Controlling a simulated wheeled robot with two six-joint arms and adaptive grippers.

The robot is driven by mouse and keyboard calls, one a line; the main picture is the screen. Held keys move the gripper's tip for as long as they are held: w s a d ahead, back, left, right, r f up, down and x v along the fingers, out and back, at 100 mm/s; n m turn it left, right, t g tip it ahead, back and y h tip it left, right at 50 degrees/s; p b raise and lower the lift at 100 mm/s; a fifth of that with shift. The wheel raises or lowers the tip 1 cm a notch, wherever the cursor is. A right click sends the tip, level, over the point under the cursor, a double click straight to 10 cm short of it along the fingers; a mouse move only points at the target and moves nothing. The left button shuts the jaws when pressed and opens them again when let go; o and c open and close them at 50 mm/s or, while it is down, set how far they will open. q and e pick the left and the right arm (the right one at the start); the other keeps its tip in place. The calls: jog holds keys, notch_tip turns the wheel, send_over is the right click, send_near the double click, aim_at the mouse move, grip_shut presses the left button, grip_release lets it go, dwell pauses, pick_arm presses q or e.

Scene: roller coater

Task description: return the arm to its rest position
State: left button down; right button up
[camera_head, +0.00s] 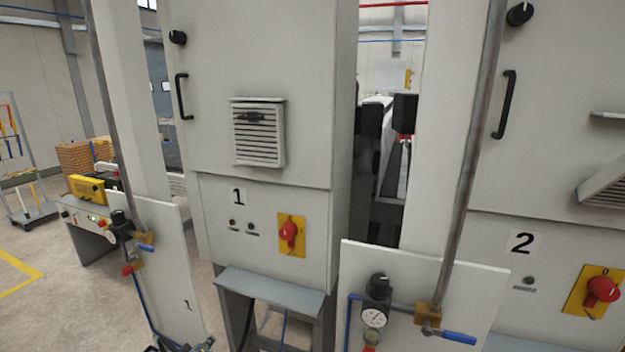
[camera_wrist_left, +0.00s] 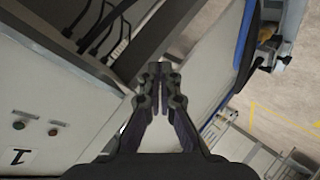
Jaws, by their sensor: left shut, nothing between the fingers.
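My left gripper (camera_head: 185,346) shows only as a small dark part at the bottom edge of the head view, below the small panel marked 1. In the left wrist view, my left gripper (camera_wrist_left: 159,72) points away from the camera with its fingertips together and nothing between them. It is in front of a grey cabinet's underside and cables, and touches nothing that I can make out. My right gripper is in neither view.
Cabinet 1 (camera_head: 262,140) with a red switch (camera_head: 289,233) stands ahead. Cabinet 2 (camera_head: 560,130) is at the right. Panels with a gauge (camera_head: 374,317) and valves stand in front. Open floor (camera_head: 45,250) lies at the left.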

pick_arm(q)
jog(key=s+f+m+g, duration=0.4)
jog(key=s+f+g, duration=0.1)
jog(key=s+f, duration=1.75)
jog(key=s+d+f+m+g, duration=0.1)
jog(key=s+f, duration=0.3)
jog(key=s, duration=0.6)
jog(key=s+d+f+m+g, duration=0.1)
jog(key=s+f+m+g, duration=0.2)
jog(key=s, duration=0.8)
jog(key=s+d+f+m+g, duration=0.1)
jog(key=s+f+m, duration=0.1)
jog(key=s+f, duration=0.5)
jog(key=s, duration=0.4)
jog(key=shift+s+g+y, duration=0.15)
jog(key=shift+g+y, duration=0.15)
jog(key=shift+g, duration=0.1)
